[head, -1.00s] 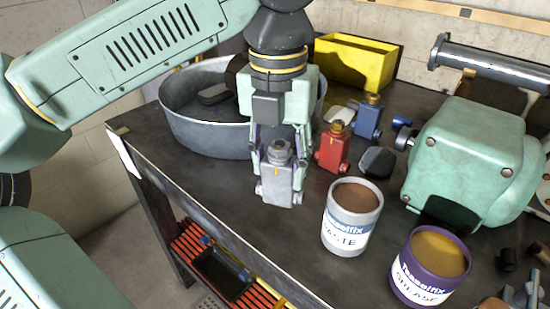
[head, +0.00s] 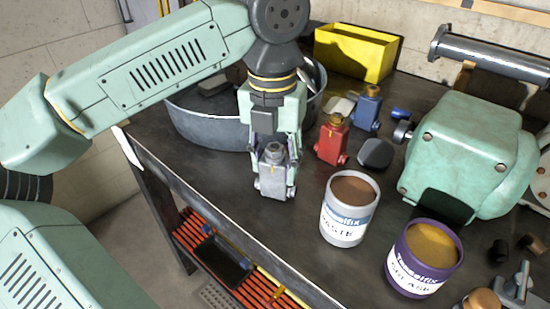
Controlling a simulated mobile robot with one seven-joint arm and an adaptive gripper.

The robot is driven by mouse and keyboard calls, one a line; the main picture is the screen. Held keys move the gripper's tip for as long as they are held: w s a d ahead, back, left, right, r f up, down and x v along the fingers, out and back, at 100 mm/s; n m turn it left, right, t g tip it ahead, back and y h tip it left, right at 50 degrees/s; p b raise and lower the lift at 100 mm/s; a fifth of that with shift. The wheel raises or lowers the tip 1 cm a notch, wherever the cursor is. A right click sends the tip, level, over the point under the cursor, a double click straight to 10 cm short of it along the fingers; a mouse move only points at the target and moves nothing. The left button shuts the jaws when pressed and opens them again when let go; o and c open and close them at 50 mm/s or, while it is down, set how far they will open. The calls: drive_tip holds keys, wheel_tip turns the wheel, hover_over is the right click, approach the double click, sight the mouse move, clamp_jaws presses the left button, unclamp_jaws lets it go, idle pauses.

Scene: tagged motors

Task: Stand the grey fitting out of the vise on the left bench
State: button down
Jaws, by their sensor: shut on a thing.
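The grey fitting (head: 273,180) is upright between the fingers of my gripper (head: 273,162), which is shut on it. It is at the left part of the dark bench (head: 220,185), in front of the round metal tub. Its lower end is at or just above the bench top; I cannot tell whether it touches. No vise can be made out for certain in this view.
A red fitting (head: 332,138) and a blue fitting (head: 368,108) stand to the right. A paste tin (head: 346,225) and a grease tin (head: 408,284) stand near the front edge. The metal tub (head: 205,130), yellow bin (head: 345,60) and green motor (head: 465,155) crowd the back and right.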

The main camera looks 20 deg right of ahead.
drive_tip(key=c, duration=0.9)
unclamp_jaws()
drive_tip(key=shift+f, duration=0.1)
drive_tip(key=shift+r+p, duration=0.4)
drive_tip(key=r, duration=0.5)
drive_tip(key=r+b, duration=0.1)
drive_tip(key=r, duration=0.5)
drive_tip(key=shift+s+a+r, duration=0.1)
drive_tip(key=shift+a+r, duration=0.1)
drive_tip(key=shift+r, duration=0.1)
